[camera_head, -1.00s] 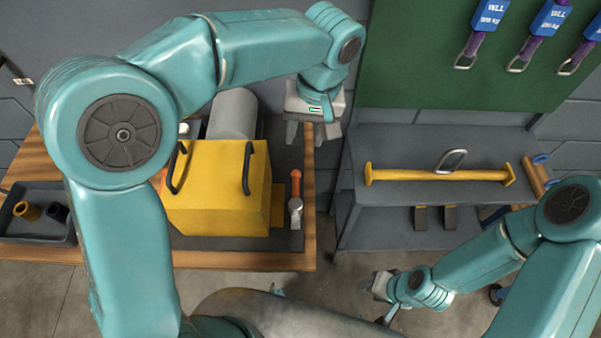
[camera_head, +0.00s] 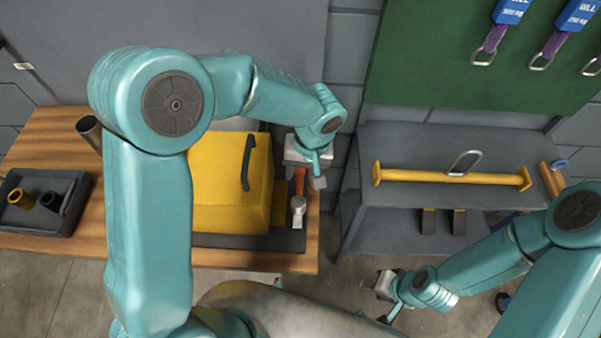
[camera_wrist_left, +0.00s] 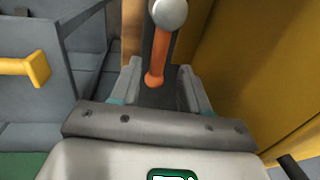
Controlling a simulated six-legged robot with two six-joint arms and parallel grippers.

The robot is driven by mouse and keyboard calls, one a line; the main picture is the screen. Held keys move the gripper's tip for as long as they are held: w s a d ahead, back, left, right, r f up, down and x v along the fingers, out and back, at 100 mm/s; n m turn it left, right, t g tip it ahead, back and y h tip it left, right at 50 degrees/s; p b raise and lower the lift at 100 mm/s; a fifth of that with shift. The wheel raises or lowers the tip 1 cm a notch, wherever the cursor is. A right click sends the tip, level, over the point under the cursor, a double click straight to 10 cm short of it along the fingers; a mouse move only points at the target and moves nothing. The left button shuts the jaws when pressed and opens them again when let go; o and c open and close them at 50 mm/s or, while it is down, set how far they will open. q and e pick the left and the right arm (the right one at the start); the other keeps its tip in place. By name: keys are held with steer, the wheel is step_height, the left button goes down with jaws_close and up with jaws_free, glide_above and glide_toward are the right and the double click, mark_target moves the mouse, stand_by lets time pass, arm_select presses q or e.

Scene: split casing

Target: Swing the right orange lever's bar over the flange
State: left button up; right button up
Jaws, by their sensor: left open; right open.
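The right orange lever (camera_head: 299,188) stands at the right side of the yellow casing (camera_head: 228,205), with a pale metal end (camera_head: 298,213) toward the front. My left gripper (camera_head: 305,180) is open over the orange end of the lever. In the left wrist view the orange handle (camera_wrist_left: 158,62) lies between the open fingers (camera_wrist_left: 160,72), with a round metal knob (camera_wrist_left: 169,13) beyond it. Whether the fingers touch it I cannot tell. A yellow ledge (camera_head: 281,203), perhaps the flange, sits between casing and lever. My right gripper (camera_head: 381,285) is open and empty, low and away from the casing.
A black handle (camera_head: 248,162) stands up on the casing. A dark tray (camera_head: 70,208) with cups is on the wooden table (camera_head: 120,250) at left. A grey shelf (camera_head: 400,150) with a yellow lifting bar (camera_head: 450,178) stands to the right, across a gap.

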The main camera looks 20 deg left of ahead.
arm_select(q)
steer(key=shift+s+f, duration=0.1)
steer(key=shift+f, duration=0.85)
steer(key=shift+w+a+f, duration=0.15)
steer(key=shift+w+f, duration=0.2)
steer(key=shift+s+r, duration=0.15)
steer(key=shift+s, duration=0.1)
steer(key=c, duration=0.5)
steer(key=shift+w, duration=0.1)
jaws_close()
